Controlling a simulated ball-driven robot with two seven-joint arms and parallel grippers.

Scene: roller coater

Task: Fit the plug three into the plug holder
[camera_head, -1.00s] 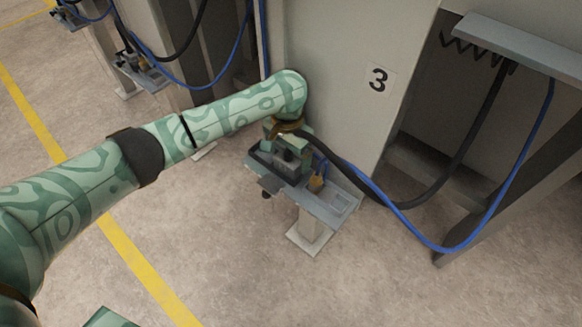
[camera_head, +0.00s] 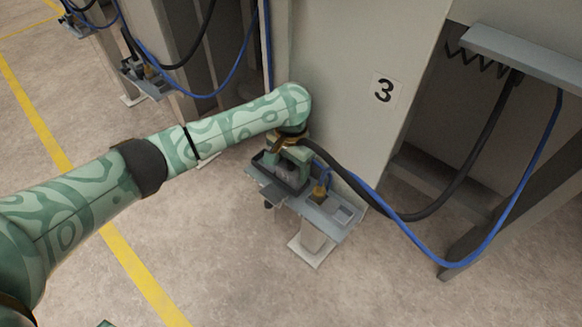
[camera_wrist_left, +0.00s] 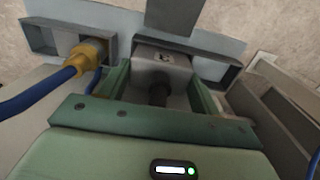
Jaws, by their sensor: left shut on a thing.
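Plug three (camera_wrist_left: 150,68) is a grey block marked 3 with a dark cable end, between the green fingers of my left gripper (camera_wrist_left: 160,88) in the left wrist view. In the head view my left gripper (camera_head: 292,162) is shut on it, above the stand by the panel marked 3. The plug holder is a dark-rimmed frame (camera_head: 259,164) on the stand; its rim (camera_wrist_left: 207,62) also shows beyond the plug in the wrist view. The plug is at this frame, but its depth and seating cannot be told. My right gripper is out of view.
A blue cable with a yellow connector (camera_wrist_left: 88,54) stands beside the holder, left in the wrist view. A black hose (camera_head: 420,217) and blue cable (camera_head: 440,262) loop right of the stand. Floor (camera_head: 220,260) in front is clear.

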